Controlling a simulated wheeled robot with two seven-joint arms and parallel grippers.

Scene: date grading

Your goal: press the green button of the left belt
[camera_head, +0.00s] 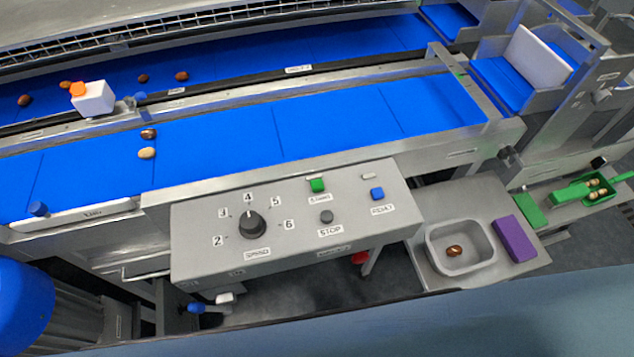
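A green button (317,184) stands up from the top of a grey control panel (200,262) in front of the near blue belt (230,135). A small label lies just below the button, and it appears to read START. No hand or tool touches it. A grey STOP button (326,217), a blue button (377,194) and a black speed knob (252,223) share the panel. The knob's scale shows numbers from 2 to 6. Neither of my grippers is in view.
Brown dates lie on the far blue belt (240,62), and two dates (148,143) lie on the near one. A grey tub (462,266) with one date and a purple block (515,239) stand right of the panel. The space above the panel is clear.

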